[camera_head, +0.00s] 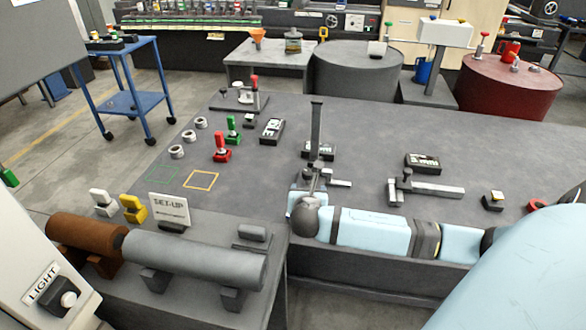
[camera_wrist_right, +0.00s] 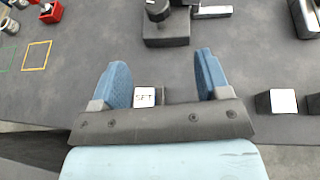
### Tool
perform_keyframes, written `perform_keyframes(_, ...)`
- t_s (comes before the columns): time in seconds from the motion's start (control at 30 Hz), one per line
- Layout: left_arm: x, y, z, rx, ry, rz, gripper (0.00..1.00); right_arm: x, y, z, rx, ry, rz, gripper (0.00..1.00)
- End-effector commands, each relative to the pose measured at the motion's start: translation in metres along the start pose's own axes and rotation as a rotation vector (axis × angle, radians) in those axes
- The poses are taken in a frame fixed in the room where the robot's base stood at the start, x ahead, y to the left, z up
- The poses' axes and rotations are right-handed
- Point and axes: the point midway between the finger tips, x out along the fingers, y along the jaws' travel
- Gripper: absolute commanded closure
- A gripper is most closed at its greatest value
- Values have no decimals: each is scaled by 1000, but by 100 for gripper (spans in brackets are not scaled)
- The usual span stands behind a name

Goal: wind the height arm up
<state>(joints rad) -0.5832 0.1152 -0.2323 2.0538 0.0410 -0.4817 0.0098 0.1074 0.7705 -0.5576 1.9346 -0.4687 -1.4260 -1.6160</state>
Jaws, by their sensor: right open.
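The height gauge stands on the grey table in the head view, with a tall dark upright column (camera_head: 317,130) and a short arm (camera_head: 341,183) reaching right from low on it. In the right wrist view its dark base (camera_wrist_right: 166,32) and a round black knob (camera_wrist_right: 157,10) show at the top, cut by the edge. My right gripper (camera_wrist_right: 165,72) is open and empty, its blue fingers apart, above a small white SET block (camera_wrist_right: 145,97). The gauge's base lies beyond the fingertips, apparently not between them. In the head view my right wrist partly hides the gauge's foot. My left gripper is not in view.
A slide caliper (camera_head: 425,188) lies right of the gauge. Red (camera_head: 221,150) and green (camera_head: 232,127) stamp-like tools and several metal rings stand left. A SET-UP sign (camera_head: 170,210) and a grey cylinder (camera_head: 195,258) are nearer.

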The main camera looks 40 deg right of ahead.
Motion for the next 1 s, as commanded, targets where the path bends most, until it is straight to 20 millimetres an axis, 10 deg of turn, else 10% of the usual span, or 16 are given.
perform_keyframes(0.27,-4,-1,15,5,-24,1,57,15,-1,1,-12,-7,-8,30)
perform_keyframes(1.0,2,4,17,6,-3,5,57,137,-2,2,-10,-6,-6,30)
